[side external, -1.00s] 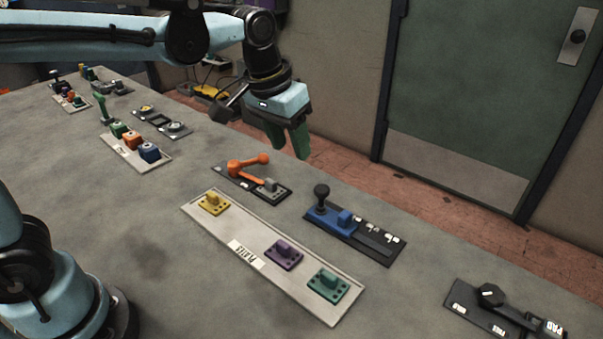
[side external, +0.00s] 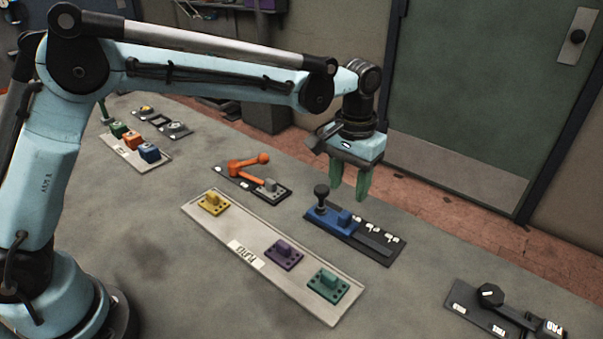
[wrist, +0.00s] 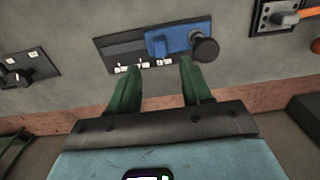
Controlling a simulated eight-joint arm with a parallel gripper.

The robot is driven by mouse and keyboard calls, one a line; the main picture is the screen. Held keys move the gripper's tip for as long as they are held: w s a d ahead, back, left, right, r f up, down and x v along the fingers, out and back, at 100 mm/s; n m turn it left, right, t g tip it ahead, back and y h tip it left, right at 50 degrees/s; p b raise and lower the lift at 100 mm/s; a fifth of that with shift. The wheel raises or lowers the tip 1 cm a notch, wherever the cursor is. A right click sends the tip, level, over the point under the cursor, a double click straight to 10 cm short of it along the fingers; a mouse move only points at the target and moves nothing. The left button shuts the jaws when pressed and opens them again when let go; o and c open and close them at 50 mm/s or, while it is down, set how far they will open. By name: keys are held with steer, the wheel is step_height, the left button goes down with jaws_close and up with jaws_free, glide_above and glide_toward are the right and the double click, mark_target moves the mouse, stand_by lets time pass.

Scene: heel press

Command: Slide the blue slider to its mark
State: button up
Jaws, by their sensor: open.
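The blue slider (side external: 329,219) sits at the left end of its dark track (side external: 378,247) in the side view. It has a raised blue block and a black round knob (side external: 321,191) on a short post. Small white labels line the track's far edge; which one is the mark I cannot tell. In the wrist view the blue slider (wrist: 180,41) is at the track's right part, with the knob (wrist: 205,50) at its right end. My gripper (side external: 348,192) is open and empty, its green fingers pointing down above the track's far side, apart from the slider.
An orange-handled lever plate (side external: 250,180) lies left of the track. A long pale plate (side external: 225,237) with yellow, purple and teal blocks lies in front. A black dial fixture (side external: 490,295) is at the lower right. Bare tabletop lies between the track and this fixture.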

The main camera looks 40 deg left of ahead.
mark_target(345, 214)
step_height(345, 214, down, 8)
steer(key=shift+r, duration=0.1)
stand_by(0.4)
jaws_close()
